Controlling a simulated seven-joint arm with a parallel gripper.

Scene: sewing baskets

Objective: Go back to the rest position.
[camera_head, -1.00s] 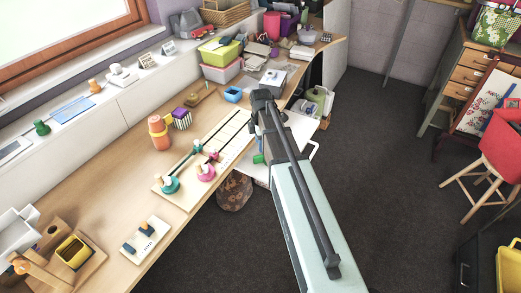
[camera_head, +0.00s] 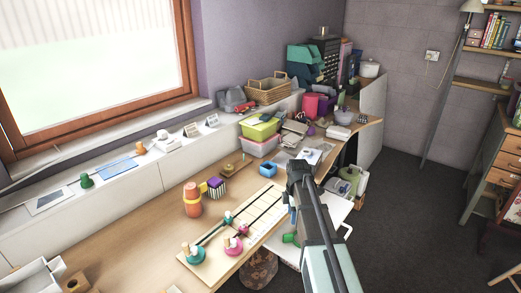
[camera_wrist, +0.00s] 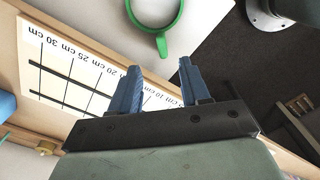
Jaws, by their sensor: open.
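My gripper shows in the wrist view (camera_wrist: 158,75) with its two blue fingers apart and nothing between them. The fingers are mostly hidden there.
Pink and teal spools (camera_head: 233,245) sit on the board's near end. An orange container (camera_head: 192,200), a striped box (camera_head: 216,187) and a blue box (camera_head: 268,169) stand behind it. Stacked bins (camera_head: 262,128) crowd the back. Dark floor (camera_head: 400,220) to the right is clear.

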